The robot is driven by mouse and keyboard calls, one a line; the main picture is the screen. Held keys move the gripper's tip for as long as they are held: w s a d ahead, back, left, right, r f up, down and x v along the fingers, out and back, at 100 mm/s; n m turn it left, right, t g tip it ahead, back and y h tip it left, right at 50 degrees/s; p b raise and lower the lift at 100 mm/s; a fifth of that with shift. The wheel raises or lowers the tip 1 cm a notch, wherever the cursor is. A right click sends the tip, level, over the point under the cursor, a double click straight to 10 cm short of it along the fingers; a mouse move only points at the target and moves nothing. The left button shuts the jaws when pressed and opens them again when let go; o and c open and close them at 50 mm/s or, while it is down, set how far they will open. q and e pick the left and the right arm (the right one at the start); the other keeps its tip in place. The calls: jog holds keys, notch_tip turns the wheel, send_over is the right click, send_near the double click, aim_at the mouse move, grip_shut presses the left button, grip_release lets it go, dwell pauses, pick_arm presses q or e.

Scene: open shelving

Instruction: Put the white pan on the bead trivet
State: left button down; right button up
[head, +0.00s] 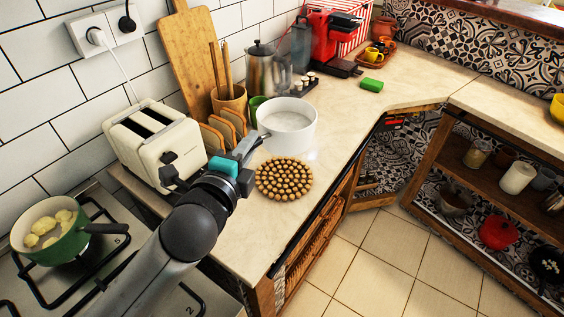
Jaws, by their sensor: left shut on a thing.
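The white pan (287,133) is upright above or on the worktop, just behind the bead trivet. Its inside looks empty. The round brown bead trivet (284,179) lies flat on the worktop with its top bare. My left gripper (257,143) is shut on the white pan at its left side, where the handle would be; my gripper hides the handle and part of the pan's left edge. I cannot tell whether the pan's base touches the worktop. My right gripper is not in view.
A cream toaster (155,150), toast rack (222,134) and utensil pot (229,103) crowd the left. A green pan (52,232) with food sits on the hob. A green sponge (371,85) lies farther back. The worktop right of the trivet is clear up to its front edge.

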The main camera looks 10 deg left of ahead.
pick_arm(q)
jog(key=w+a+r+p, duration=0.1)
jog(key=w+r+p, duration=0.3)
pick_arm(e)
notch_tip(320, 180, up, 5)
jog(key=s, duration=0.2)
pick_arm(q)
jog(key=shift+h, duration=0.3)
jog(key=shift+a+f+b, duration=0.15)
jog(key=shift+f+b, duration=1.45)
jog(key=shift+f, duration=3.4)
jog(key=shift+a+f+b, duration=0.1)
jog(key=shift+f+b, duration=1.45)
jog(key=shift+f, duration=3.4)
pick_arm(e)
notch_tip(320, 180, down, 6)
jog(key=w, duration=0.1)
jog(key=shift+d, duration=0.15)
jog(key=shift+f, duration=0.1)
pick_arm(q)
jog(key=shift+f, duration=0.2)
jog(key=c, duration=1.2)
grip_release()
jog(key=shift+s+f, duration=0.1)
jog(key=shift+f, duration=0.05)
jog(key=o, duration=0.4)
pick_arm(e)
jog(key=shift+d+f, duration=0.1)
